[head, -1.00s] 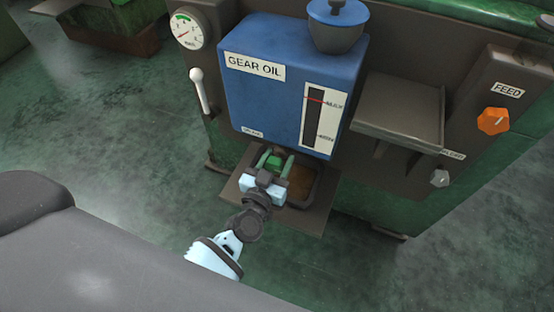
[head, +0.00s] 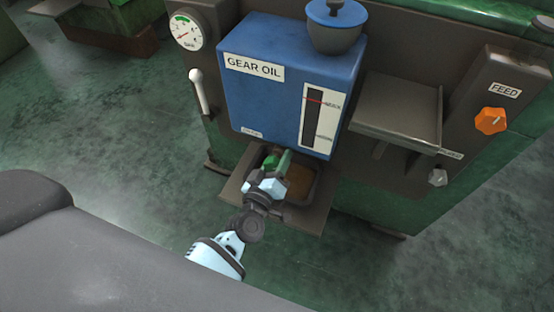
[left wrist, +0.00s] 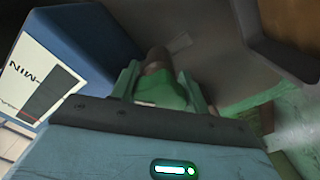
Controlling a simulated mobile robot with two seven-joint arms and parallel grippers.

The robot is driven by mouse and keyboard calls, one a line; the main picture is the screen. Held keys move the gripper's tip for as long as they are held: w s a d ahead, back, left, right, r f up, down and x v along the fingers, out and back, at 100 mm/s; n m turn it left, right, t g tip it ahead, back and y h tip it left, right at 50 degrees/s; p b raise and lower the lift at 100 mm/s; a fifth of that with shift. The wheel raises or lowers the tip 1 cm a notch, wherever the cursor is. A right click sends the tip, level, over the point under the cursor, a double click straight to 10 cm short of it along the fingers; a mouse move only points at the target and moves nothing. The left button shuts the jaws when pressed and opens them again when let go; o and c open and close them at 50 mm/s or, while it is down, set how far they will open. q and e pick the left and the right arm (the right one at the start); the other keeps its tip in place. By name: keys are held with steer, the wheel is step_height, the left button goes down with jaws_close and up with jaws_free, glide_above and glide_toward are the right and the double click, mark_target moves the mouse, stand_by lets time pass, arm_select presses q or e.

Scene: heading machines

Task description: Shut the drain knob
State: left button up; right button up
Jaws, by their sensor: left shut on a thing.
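The green drain knob (left wrist: 162,88) is below the blue gear oil tank (head: 285,85), on a dark stem. In the head view, only a bit of the knob (head: 270,161) shows beside my fingers. My left gripper (head: 277,163) is shut on the knob, with one finger on each side of it in the left wrist view (left wrist: 160,85). The gripper looks turned about its own axis, and its wrist hides part of the knob. My right gripper is not in view.
A drip tray (head: 314,215) with brown contents sits under the tank. A grey shelf (head: 400,105) juts out to the right, beside an orange feed knob (head: 490,121) and a small grey knob (head: 437,178). A white-handled lever (head: 200,90) stands left of the tank.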

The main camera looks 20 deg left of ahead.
arm_select(q)
steer(key=n, duration=0.6)
steer(key=shift+d+b, duration=0.1)
steer(key=shift+b, duration=0.25)
steer(key=shift+n, duration=1.6)
steer(key=shift+r, duration=0.1)
steer(key=shift+n, duration=0.3)
steer(key=o, duration=1)
steer(key=shift+r, duration=0.1)
